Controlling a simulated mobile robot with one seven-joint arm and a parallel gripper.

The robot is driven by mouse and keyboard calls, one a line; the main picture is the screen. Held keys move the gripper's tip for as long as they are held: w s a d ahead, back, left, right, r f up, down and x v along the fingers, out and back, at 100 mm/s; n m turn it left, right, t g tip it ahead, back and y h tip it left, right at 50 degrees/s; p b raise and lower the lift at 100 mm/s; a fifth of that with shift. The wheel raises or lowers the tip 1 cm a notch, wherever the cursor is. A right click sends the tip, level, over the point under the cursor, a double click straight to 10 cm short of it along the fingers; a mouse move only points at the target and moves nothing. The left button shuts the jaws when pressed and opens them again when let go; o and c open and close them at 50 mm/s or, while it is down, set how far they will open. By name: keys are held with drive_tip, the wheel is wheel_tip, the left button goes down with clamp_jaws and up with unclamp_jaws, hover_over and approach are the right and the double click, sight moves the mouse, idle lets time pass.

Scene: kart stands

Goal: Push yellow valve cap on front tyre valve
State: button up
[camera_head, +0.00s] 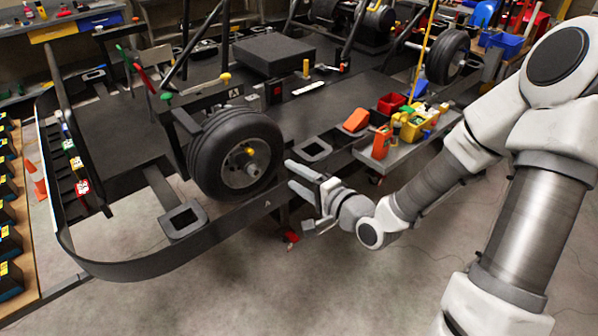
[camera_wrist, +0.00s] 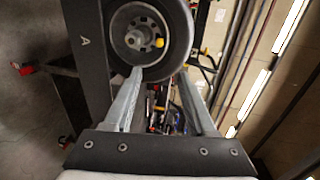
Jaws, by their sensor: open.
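The black front tyre (camera_head: 205,160) stands upright on the kart's near side, with a grey rim and hub. A small yellow valve cap (camera_head: 249,151) shows on the wheel face beside the hub. It also shows in the wrist view (camera_wrist: 160,43). The valve stem itself is too small to make out, and I cannot tell how far the cap sits on it. My gripper (camera_head: 290,175) is open and empty, just right of the tyre and apart from the cap. In the wrist view, its fingertips (camera_wrist: 161,73) point toward the wheel, and one overlaps the tyre's lower edge.
The black kart frame rail (camera_head: 267,203) curves below and around the tyre. A crate row (camera_head: 8,240) lines the left edge.

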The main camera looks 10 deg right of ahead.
drive_tip(key=shift+s+d+r, duration=0.1)
drive_tip(key=shift+s+d, duration=0.2)
drive_tip(key=shift+s, duration=0.1)
idle(0.3)
drive_tip(key=s+d+r+n+g+h, duration=0.3)
drive_tip(key=d+r+n+g+h, duration=0.2)
drive_tip(key=d+r+n+h, duration=0.3)
drive_tip(key=s+r+n+g, duration=0.1)
drive_tip(key=s+r, duration=0.2)
drive_tip(key=s, duration=0.6)
drive_tip(key=s+r+n+g, duration=0.1)
drive_tip(key=s+r, duration=0.3)
drive_tip(key=s, duration=0.5)
drive_tip(key=shift+s+n+h, duration=0.4)
drive_tip(key=shift+n, duration=0.3)
